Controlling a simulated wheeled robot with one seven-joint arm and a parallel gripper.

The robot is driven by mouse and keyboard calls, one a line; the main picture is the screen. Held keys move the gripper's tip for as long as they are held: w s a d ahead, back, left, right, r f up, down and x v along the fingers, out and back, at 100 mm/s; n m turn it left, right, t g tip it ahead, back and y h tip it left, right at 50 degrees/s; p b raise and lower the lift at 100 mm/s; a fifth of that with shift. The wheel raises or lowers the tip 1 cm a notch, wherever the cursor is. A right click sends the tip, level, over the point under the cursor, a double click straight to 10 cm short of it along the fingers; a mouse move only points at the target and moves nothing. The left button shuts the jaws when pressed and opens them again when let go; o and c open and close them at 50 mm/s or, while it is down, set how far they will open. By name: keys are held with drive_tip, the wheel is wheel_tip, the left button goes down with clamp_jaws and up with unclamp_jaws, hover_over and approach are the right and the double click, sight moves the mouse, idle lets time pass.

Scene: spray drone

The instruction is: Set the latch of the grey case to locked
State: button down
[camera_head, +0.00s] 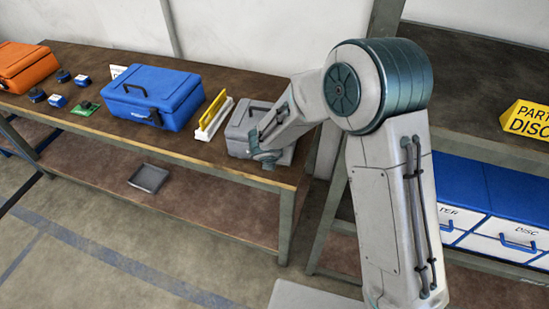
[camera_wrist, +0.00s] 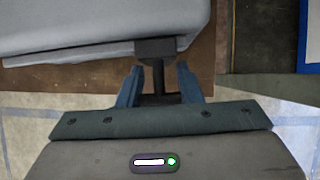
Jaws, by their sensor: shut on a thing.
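The grey case (camera_head: 239,123) sits on the wooden bench, at the right end of the row, partly hidden by my arm. In the wrist view its grey lid (camera_wrist: 90,28) fills the upper left. A dark latch (camera_wrist: 156,48) sticks out from the case's front edge, with a stem running down between my fingers. My gripper (camera_wrist: 157,80) is shut on the latch, with one blue finger on each side of the stem. In the head view my gripper (camera_head: 264,157) is at the case's front side. I cannot read the latch's setting.
A yellow-and-white rack (camera_head: 212,118) and a blue case (camera_head: 151,95) stand left of the grey case. Several small parts and an orange case (camera_head: 22,66) lie farther left. A grey tray (camera_head: 148,178) is on the lower shelf. Another bench with blue-lidded drawers (camera_head: 505,240) is at right.

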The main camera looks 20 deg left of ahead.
drive_tip(key=c, duration=1)
unclamp_jaws()
drive_tip(key=shift+r, duration=0.1)
drive_tip(key=shift+s+r, duration=0.15)
drive_tip(key=shift+r, duration=0.15)
drive_tip(key=p+v, duration=0.1)
drive_tip(key=v, duration=1.2)
drive_tip(key=shift+p, duration=0.3)
drive_tip(key=shift+d, duration=0.1)
